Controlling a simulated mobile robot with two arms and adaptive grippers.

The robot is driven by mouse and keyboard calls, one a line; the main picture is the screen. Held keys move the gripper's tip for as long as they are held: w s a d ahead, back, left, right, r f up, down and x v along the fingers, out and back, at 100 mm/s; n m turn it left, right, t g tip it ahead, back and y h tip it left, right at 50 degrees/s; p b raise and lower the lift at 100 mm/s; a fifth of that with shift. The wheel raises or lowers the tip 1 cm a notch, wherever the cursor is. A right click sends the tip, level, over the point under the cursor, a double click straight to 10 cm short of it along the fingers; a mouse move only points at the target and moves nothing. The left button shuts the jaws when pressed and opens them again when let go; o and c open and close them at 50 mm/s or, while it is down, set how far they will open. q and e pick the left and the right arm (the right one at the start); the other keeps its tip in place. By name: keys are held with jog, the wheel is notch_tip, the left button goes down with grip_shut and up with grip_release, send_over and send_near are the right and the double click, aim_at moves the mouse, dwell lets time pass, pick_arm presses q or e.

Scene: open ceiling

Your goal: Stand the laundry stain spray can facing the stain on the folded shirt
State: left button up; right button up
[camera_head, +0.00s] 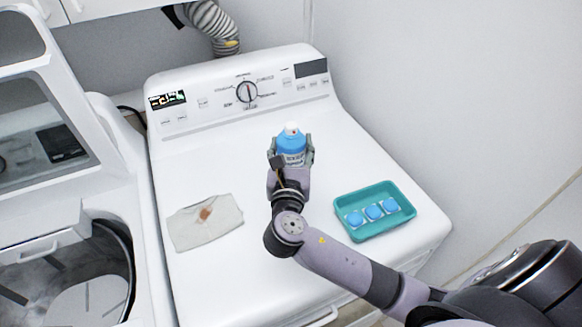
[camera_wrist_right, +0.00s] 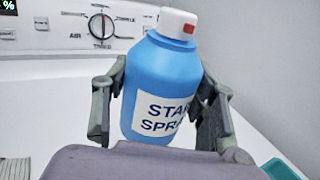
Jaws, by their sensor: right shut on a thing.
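The blue stain spray can (camera_head: 291,143) with a white cap is between the fingers of my right gripper (camera_head: 291,155), over the middle of the dryer top. In the right wrist view the can (camera_wrist_right: 165,85) leans slightly, its label reads "STA… SPR…", and a red mark shows on the cap. The right gripper (camera_wrist_right: 160,110) is shut on the can, one finger on each side. Whether its base touches the dryer I cannot tell. The folded pale shirt (camera_head: 190,231) with a brown stain (camera_head: 206,213) lies to the left of the gripper. My left gripper is not in view.
A teal tray (camera_head: 374,235) with blue-and-white pods (camera_head: 373,211) stands on the right of the white dryer top (camera_head: 190,170). The control panel (camera_head: 240,97) rises behind. An open washer (camera_head: 70,265) is at left, a wall at right.

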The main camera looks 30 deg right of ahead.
aim_at(283, 146)
notch_tip(283, 146, up, 10)
jog(key=shift+r, duration=0.1)
jog(key=a+f+n+y, duration=0.1)
jog(key=f, duration=0.1)
jog(key=s+a+f+n+t+y+b, duration=0.1)
jog(key=f, duration=0.2)
jog(key=s+a+f+n+y, duration=0.1)
jog(key=f+y, duration=0.1)
jog(key=shift+s+f+t+b, duration=0.2)
jog(key=shift+f+t+b, duration=0.1)
jog(key=shift+b, duration=0.1)
jog(key=s+a+f+n+y, duration=0.1)
jog(key=s+a+f+y, duration=0.1)
jog(key=s+f, duration=0.2)
jog(key=s+a+f+n+y+b, duration=0.1)
jog(key=s+a+f+n+y, duration=0.1)
jog(key=s, duration=0.7)
notch_tip(283, 146, down, 2)
jog(key=shift+s+f+t+y, duration=0.1)
jog(key=shift+s+t+y, duration=0.2)
jog(key=shift+t+y, duration=0.15)
